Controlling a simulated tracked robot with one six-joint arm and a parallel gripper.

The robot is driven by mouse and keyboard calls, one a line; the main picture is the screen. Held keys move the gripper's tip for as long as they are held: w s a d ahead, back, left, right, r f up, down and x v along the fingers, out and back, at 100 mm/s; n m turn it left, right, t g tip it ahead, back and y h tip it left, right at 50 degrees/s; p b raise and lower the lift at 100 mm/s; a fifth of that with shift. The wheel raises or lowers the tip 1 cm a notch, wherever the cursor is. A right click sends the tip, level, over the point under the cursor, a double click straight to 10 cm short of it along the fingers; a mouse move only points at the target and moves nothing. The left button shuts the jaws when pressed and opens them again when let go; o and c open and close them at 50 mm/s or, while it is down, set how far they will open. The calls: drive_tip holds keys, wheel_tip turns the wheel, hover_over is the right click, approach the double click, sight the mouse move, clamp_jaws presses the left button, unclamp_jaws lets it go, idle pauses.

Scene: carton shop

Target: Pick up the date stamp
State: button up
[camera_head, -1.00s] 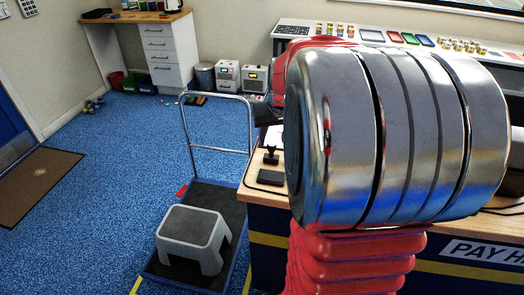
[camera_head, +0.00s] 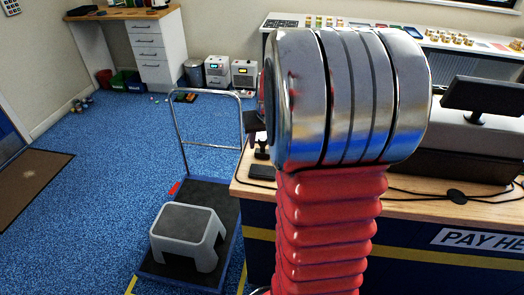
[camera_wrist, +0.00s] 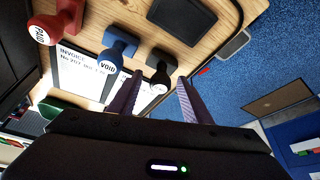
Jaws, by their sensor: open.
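In the wrist view a black-handled stamp (camera_wrist: 159,72) stands on the wooden counter, likely the date stamp; its label is too small to read. My gripper (camera_wrist: 160,77) is open, with one finger on either side of that stamp in the picture; contact cannot be told. A blue VOID stamp (camera_wrist: 113,55) is just left of the fingers, and a red PAID stamp (camera_wrist: 55,25) is farther left. In the head view the black stamp (camera_head: 262,152) shows partly beside my arm, which hides the other stamps.
A black pad (camera_wrist: 182,20) lies beyond the stamps, and an invoice sheet (camera_wrist: 78,76) lies near them. A trolley (camera_head: 205,278) with a grey step stool (camera_head: 188,228) stands left of the counter (camera_head: 420,208). A monitor (camera_head: 485,95) stands at right.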

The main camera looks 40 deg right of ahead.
sight(263, 139)
drive_tip(key=shift+f, duration=0.15)
idle(0.4)
drive_tip(key=c, duration=1.1)
wheel_tip(263, 139, up, 10)
drive_tip(key=shift+r, duration=0.1)
idle(0.5)
